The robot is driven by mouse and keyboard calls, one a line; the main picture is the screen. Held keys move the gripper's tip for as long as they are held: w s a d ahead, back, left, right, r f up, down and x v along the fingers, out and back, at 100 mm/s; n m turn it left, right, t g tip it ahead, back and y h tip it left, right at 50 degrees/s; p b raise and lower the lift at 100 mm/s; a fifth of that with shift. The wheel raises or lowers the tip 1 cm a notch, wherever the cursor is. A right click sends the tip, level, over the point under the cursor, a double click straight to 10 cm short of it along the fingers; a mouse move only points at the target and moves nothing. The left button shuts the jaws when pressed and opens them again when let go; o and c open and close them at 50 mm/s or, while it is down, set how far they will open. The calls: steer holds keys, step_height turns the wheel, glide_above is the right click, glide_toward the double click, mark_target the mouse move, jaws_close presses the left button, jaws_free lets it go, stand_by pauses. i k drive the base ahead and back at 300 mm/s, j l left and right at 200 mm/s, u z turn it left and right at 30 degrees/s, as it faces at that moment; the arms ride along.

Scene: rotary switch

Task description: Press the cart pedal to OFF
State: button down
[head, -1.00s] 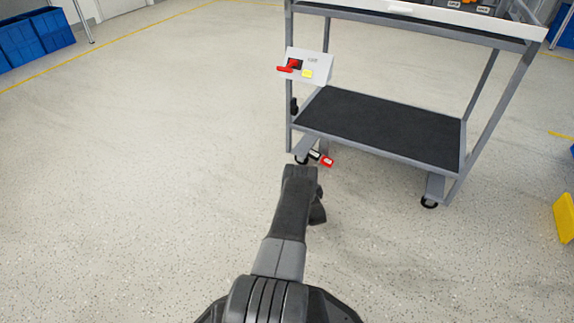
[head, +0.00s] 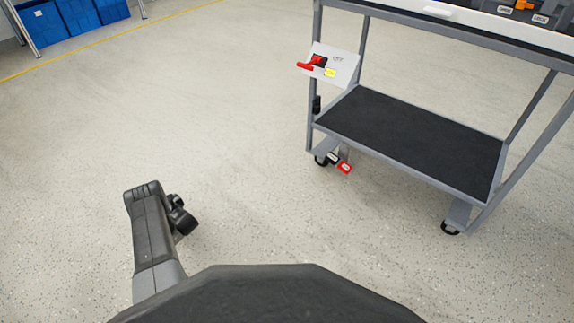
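The cart (head: 408,195) stands in the right half of the head view. Its pedal shows low at its near left corner, beside a caster, as a red pad (head: 345,168) with a white label and a black pad (head: 333,158) with a white label. Which way the pedal is tipped is too small to tell. The dark end of my arm, with my gripper (head: 182,216), is to the left of the pedal, over bare floor and well apart from it. The fingers cannot be made out.
A grey box with a red rotary handle (head: 307,66) and a yellow label is on the cart's left post. The cart has a black lower shelf (head: 415,135) and casters (head: 450,228). Blue bins (head: 70,25) stand at the back left. The floor between is clear.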

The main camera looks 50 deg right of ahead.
mark_target(338, 163)
steer(key=k+l, duration=0.3)
steer(key=l, duration=0.2)
steer(key=k+l, duration=0.3)
steer(key=l, duration=0.15)
steer(key=k+l, duration=0.3)
steer(key=l, duration=0.2)
steer(key=k+l, duration=0.3)
steer(key=l, duration=0.2)
steer(key=k+l, duration=0.3)
steer(key=l, duration=0.2)
steer(key=k+l+u, duration=0.1)
steer(key=k+l, duration=0.2)
steer(key=l, duration=0.15)
steer(key=k+l, duration=0.3)
steer(key=l, duration=0.2)
steer(key=i, duration=0.35)
